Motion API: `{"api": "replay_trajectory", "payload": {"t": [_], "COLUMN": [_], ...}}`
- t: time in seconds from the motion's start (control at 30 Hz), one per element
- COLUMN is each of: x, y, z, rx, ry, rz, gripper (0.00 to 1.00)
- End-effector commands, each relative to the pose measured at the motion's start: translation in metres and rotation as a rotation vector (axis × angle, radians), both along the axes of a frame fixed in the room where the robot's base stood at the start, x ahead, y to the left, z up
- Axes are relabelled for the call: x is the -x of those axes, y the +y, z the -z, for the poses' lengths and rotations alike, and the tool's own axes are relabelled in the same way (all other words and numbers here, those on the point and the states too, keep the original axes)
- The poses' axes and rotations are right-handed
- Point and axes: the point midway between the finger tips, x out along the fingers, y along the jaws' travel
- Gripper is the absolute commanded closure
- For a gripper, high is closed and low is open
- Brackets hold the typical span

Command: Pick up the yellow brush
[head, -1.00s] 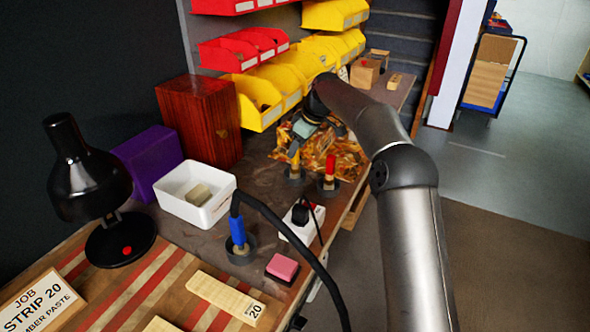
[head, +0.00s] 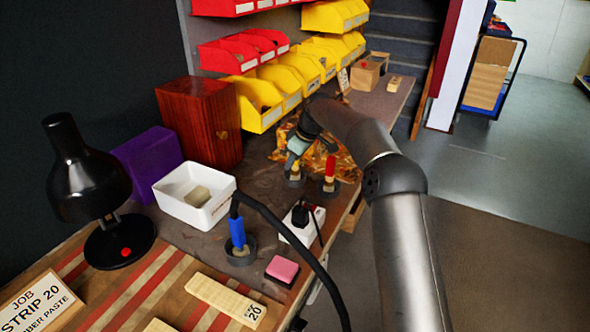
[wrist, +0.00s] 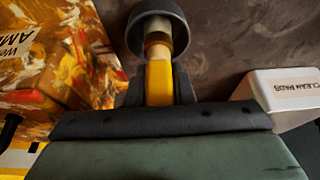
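The yellow brush (head: 292,163) stands upright in a dark round holder (head: 294,179) on the bench. In the wrist view the yellow handle (wrist: 159,82) points toward my palm, and its other end sits in the round holder (wrist: 158,14). My gripper (head: 298,148) is above the brush. In the wrist view the dark fingers of my gripper (wrist: 159,90) lie on both sides of the handle, very close to it. I cannot tell whether they press on it. The palm hides the near end of the handle.
A red-handled brush (head: 330,167) stands close by on the right, and a blue-handled one (head: 237,233) nearer the front. A white tray (head: 168,195) is to the left. A black cable (head: 285,228) arches over the front bench.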

Motion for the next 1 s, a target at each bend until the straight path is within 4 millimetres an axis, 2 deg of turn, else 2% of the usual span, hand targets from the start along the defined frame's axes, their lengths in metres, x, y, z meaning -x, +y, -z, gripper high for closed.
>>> {"api": "replay_trajectory", "payload": {"t": [0.37,0.6,0.77,0.87,0.93,1.0], "x": [0.0,-0.001,0.021,0.039,0.053,0.073], "y": [0.0,0.0,0.0,0.0,0.001,0.001], "z": [-0.006,-0.034,-0.057,-0.08,-0.096,-0.1], "rx": [0.0,-0.001,0.001,0.002,0.002,0.003], "ry": [0.0,-0.003,-0.003,-0.004,-0.004,-0.002], "rz": [0.0,0.001,-0.001,0.0,0.001,0.0], "gripper": [1.0,1.0,1.0,1.0,1.0,1.0]}}
